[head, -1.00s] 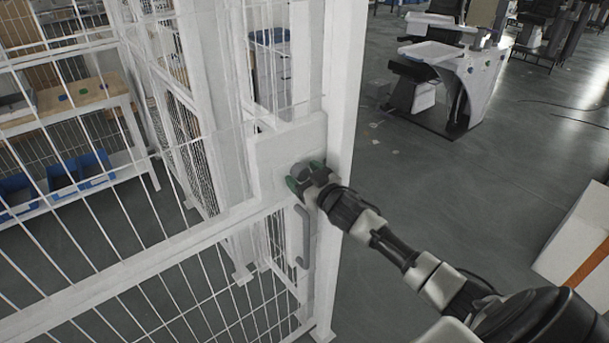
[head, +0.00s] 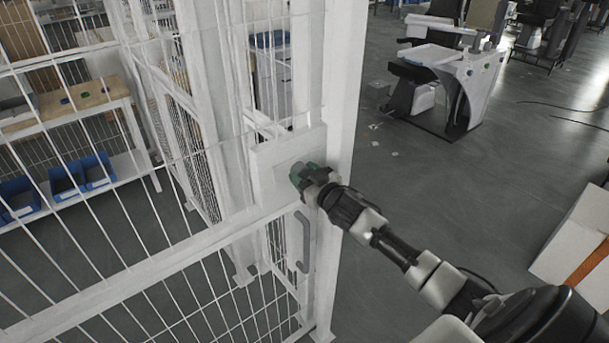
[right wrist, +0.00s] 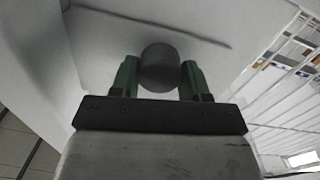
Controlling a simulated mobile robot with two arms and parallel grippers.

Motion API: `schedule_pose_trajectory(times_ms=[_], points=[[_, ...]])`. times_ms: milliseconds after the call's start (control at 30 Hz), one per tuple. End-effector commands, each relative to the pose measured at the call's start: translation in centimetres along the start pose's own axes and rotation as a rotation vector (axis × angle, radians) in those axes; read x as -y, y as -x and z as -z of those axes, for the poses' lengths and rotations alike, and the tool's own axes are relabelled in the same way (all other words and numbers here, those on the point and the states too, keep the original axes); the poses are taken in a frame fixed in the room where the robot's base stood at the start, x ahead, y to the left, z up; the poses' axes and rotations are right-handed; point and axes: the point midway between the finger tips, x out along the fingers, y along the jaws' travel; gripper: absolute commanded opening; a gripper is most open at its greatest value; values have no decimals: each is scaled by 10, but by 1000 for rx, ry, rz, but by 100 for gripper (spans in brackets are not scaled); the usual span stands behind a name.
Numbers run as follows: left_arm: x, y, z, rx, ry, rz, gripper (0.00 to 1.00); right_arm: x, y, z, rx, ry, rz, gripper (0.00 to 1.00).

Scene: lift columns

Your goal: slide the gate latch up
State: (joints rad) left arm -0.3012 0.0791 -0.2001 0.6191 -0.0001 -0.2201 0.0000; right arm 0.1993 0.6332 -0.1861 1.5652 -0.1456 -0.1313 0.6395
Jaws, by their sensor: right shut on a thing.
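The gate latch shows as a dark grey round knob (right wrist: 160,68) in front of a white plate (head: 262,155) on the gate. My right gripper (head: 304,178) is at the plate, its green fingers on either side of the knob. In the right wrist view, the green fingers (right wrist: 160,80) are closed around the knob, which sits between them. A dark slot line runs in the white surface behind it. In the head view the gripper hides most of the knob. My left gripper is not in view.
A grey handle (head: 303,243) is on the gate just below the plate. A white post (head: 343,130) stands right of it. Wire mesh fills the gate at left. A white box (head: 575,235) stands at right, with open floor between.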

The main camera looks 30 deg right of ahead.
Motion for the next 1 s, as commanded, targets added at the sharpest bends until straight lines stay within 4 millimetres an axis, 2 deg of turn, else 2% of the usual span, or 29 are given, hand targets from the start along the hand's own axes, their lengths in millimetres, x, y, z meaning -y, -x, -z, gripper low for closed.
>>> schedule_pose_trajectory(times_ms=[33,167,200,333,667,767,1000], points=[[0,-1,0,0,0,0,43,-2,-1,6,-15,1,-2,3],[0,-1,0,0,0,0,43,-2,-2,7,-18,2,-2,3],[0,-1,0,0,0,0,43,-2,-2,7,-18,2,-2,52],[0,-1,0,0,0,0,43,-2,-1,6,-15,2,-2,71],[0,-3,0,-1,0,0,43,-1,2,2,-10,1,-1,71],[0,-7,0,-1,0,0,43,-1,13,0,-10,1,-1,71],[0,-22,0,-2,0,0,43,0,59,-1,-9,4,1,71]])
